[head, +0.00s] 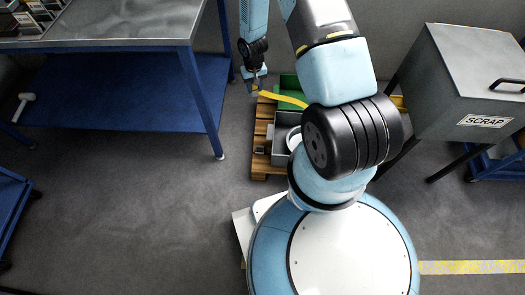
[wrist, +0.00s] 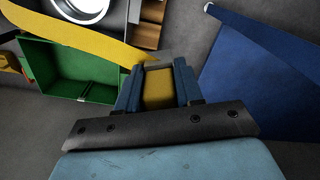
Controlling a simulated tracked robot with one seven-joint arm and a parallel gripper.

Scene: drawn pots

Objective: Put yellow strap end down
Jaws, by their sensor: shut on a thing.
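My gripper (head: 257,86) hangs near the left side of the wooden pallet (head: 259,140). In the wrist view my gripper (wrist: 158,78) is shut on the yellow strap, with a yellow piece between its two blue fingers. The yellow strap (head: 284,99) runs from my gripper to the right, until my arm hides the rest. In the wrist view the strap (wrist: 75,35) stretches from near the fingertips to the upper left, passing in front of a green crate (wrist: 60,80). The strap's far end is out of sight.
The green crate (head: 288,82) and a grey crate (head: 278,150) with a white round thing (head: 293,138) are on the pallet. A blue workbench (head: 205,95) stands left, a grey SCRAP bin (head: 470,75) right. A white-headed mallet (head: 25,98) lies on the bench's lower shelf. Floor shows between bench and pallet.

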